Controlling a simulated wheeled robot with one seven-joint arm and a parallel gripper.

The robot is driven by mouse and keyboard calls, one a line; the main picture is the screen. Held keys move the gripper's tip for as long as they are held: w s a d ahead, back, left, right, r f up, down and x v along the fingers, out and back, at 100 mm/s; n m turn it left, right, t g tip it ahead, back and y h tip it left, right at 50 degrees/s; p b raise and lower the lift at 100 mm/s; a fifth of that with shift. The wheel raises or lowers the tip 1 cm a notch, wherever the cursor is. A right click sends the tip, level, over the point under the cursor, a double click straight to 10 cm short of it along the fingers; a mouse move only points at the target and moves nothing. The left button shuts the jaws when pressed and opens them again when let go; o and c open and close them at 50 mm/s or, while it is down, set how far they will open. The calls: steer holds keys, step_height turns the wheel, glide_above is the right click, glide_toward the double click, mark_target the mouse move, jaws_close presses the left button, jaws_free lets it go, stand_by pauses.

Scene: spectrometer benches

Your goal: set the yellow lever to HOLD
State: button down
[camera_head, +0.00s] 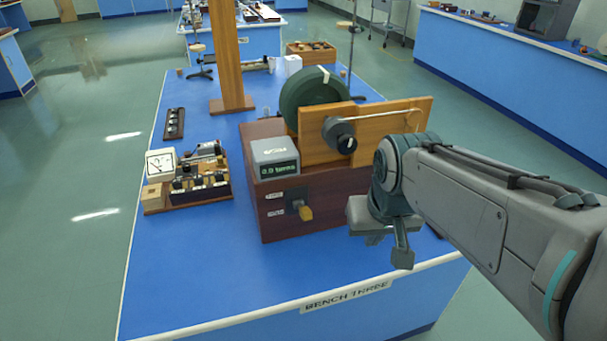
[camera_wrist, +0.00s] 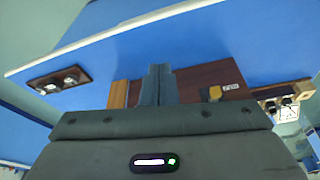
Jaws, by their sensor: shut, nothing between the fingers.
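The yellow lever (camera_head: 306,213) sits on a dark plate on the front face of a dark wooden box (camera_head: 330,210). Its knob sticks out and points low and to the right, nearer the lower of two small white labels (camera_head: 275,212); I cannot read them. My gripper (camera_head: 402,257) is to the right of the lever, in front of the box's right part, apart from it. In the wrist view the fingers (camera_wrist: 158,84) are shut and empty, and the yellow lever (camera_wrist: 215,93) shows beside them to the right.
A grey display box (camera_head: 275,158) and a dark green wheel (camera_head: 315,95) with a wooden board are on top of the box. A circuit board with a meter (camera_head: 161,163) lies to the left. The blue bench top (camera_head: 200,270) is clear in front.

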steer(key=w+a+r+n+y+p, duration=0.1)
steer(key=w+a+r+n, duration=0.1)
steer(key=w+a+r, duration=0.6)
steer(key=w+a, duration=0.3)
steer(key=w, duration=0.1)
steer(key=shift+r+n+t, duration=0.3)
steer(key=shift+r+t, duration=0.1)
steer(key=shift+a, duration=0.1)
steer(key=p, duration=0.1)
glide_above(302, 208)
step_height(302, 208, down, 9)
steer(key=shift+w, duration=0.1)
steer(key=f, duration=0.2)
steer(key=s+f, duration=0.1)
steer(key=shift+d, duration=0.25)
steer(key=shift+s+f, duration=0.15)
steer(key=shift+f, duration=0.35)
steer(key=shift+s+f, duration=0.1)
